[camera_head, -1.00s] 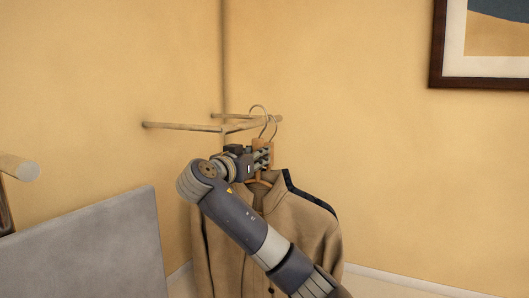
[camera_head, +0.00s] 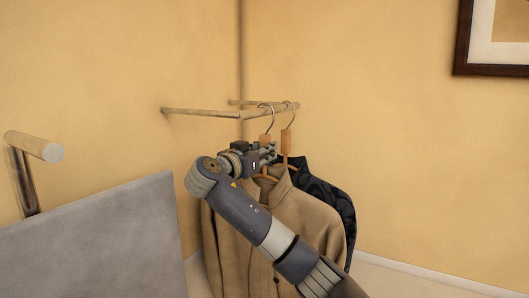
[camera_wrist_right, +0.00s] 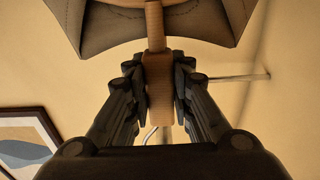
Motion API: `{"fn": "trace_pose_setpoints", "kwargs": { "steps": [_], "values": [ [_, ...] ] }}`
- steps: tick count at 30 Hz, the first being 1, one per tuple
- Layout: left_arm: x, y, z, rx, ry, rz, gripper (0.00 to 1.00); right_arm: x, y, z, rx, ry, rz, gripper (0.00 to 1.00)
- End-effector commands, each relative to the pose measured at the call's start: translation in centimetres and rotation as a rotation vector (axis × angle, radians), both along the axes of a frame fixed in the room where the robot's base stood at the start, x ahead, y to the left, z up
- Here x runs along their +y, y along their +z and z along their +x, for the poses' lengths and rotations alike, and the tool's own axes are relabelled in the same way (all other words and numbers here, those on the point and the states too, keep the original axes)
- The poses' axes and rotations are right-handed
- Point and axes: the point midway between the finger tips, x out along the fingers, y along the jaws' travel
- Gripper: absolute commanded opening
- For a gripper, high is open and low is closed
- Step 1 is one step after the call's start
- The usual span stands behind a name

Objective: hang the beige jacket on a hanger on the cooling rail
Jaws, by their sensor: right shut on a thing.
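The beige jacket (camera_head: 300,215) hangs upright on a wooden hanger (camera_head: 265,140) with a metal hook. My right gripper (camera_head: 268,153) is shut on the wooden neck of this hanger; the right wrist view shows the neck (camera_wrist_right: 160,88) between the fingers, with part of the jacket (camera_wrist_right: 215,22) above. The hook's top appears at the height of the rail (camera_head: 200,112), overlapping its front bar in the picture; whether it rests on the bar is unclear. My left gripper is not in view.
A dark patterned jacket (camera_head: 335,190) on a second wooden hanger (camera_head: 286,142) hangs from the rail close behind the beige one. A grey panel (camera_head: 100,245) and a pale bar end (camera_head: 35,146) stand at left. A framed picture (camera_head: 490,60) is on the right wall.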

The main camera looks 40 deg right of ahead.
Motion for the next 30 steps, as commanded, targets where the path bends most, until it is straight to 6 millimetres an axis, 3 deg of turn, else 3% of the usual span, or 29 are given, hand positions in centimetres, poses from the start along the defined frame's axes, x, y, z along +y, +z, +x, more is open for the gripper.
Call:
{"fn": "trace_pose_setpoints", "kwargs": {
  "steps": [10, 11, 13, 14, 25, 30],
  "values": [
    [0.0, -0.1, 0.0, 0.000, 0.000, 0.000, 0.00, 0.0, 0.2, 0.0, -0.005, 0.001, -0.004, 0.00],
    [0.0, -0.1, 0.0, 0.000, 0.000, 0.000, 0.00, 0.0, 0.2, 0.0, -0.005, 0.001, -0.004, 0.25],
    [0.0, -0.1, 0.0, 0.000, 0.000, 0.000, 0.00, 0.0, 0.2, 0.0, -0.005, 0.001, -0.004, 0.41],
    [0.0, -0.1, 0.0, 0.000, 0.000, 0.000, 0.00, 0.0, 0.2, 0.0, -0.005, 0.001, -0.004, 0.44],
    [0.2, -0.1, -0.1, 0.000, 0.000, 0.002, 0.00, 0.3, -0.3, 0.0, 0.002, 0.001, 0.001, 0.44],
    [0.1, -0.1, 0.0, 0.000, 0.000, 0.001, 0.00, 2.5, -0.2, -0.6, -0.001, 0.005, 0.001, 0.44]
  ]
}}
